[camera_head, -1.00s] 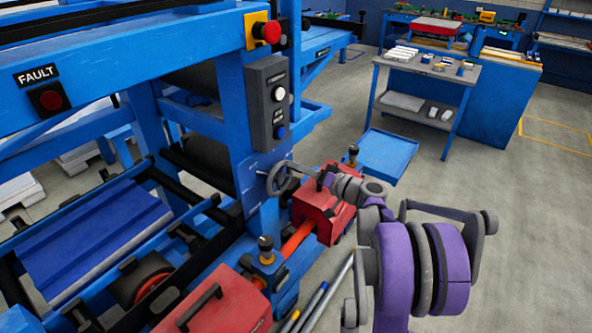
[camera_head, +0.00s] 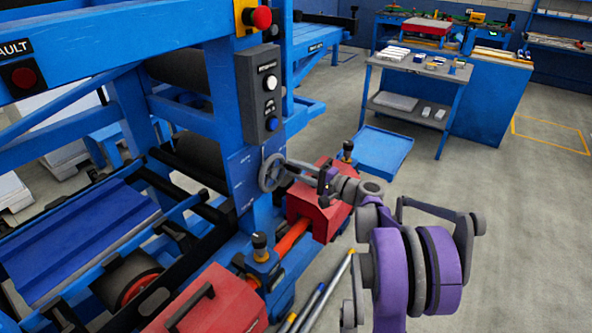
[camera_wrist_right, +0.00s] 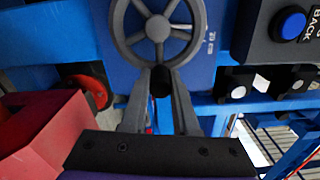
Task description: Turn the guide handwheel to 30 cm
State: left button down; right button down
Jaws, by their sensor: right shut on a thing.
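The guide handwheel (camera_head: 271,173) is a grey spoked wheel on the blue upright of the machine. It fills the top middle of the right wrist view (camera_wrist_right: 157,28). My right gripper (camera_head: 289,168) reaches it from the right. In the right wrist view its two fingers (camera_wrist_right: 160,84) close around a dark knob at the lower rim of the wheel. Small white marks (camera_wrist_right: 211,42) show on the blue plate beside the wheel, too small to read surely. My left gripper is in neither view.
A control box (camera_head: 262,95) with white and blue buttons is above the wheel. A red block (camera_head: 319,205) sits just below my right gripper, and another red box (camera_head: 215,305) is nearer. A blue tray (camera_head: 380,152) lies on the floor. The floor at right is clear.

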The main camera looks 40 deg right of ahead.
jog(key=shift+a+f+m+b, duration=0.1)
jog(key=shift+f+m+b, duration=0.5)
jog(key=shift+m, duration=0.8)
jog(key=shift+f, duration=0.1)
jog(key=c, duration=0.7)
grip_release()
jog(key=shift+s, duration=0.1)
jog(key=v, duration=1)
jog(key=shift+s+b, duration=0.35)
jog(key=shift+b, duration=0.05)
